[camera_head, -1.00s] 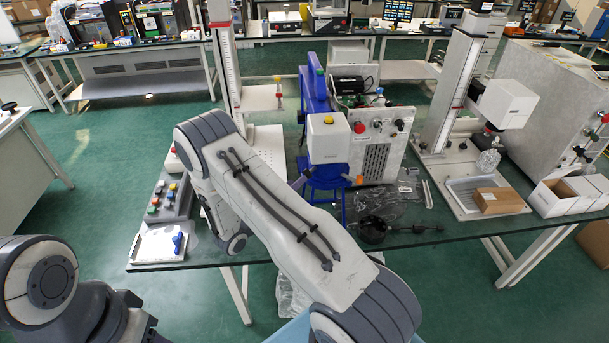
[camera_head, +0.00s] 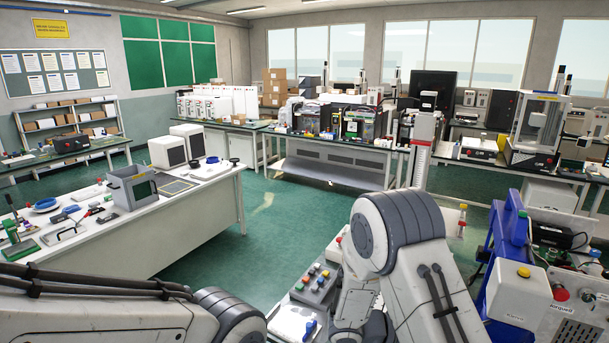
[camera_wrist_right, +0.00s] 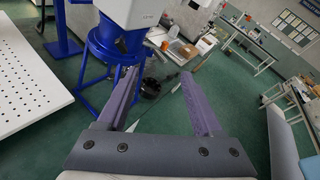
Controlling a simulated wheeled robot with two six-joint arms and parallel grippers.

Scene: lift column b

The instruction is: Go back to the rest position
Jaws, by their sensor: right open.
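My right gripper (camera_wrist_right: 160,75) shows in the right wrist view with its two purple fingers spread apart and nothing between them. A blue stand (camera_wrist_right: 88,82) under a white device (camera_wrist_right: 128,12) is close beyond the left finger; I cannot tell if they touch. In the head view my right arm reaches up from the bottom, right of centre, and its gripper is not visible. My left arm crosses the lower left corner, and its gripper is out of view.
A control box with coloured buttons (camera_head: 315,285) sits beside my right arm. A blue press-like machine (camera_head: 507,235) with a white box (camera_head: 518,291) stands to the right. A white bench (camera_head: 205,218) with instruments is on the left. Green floor (camera_head: 280,215) is open between the benches.

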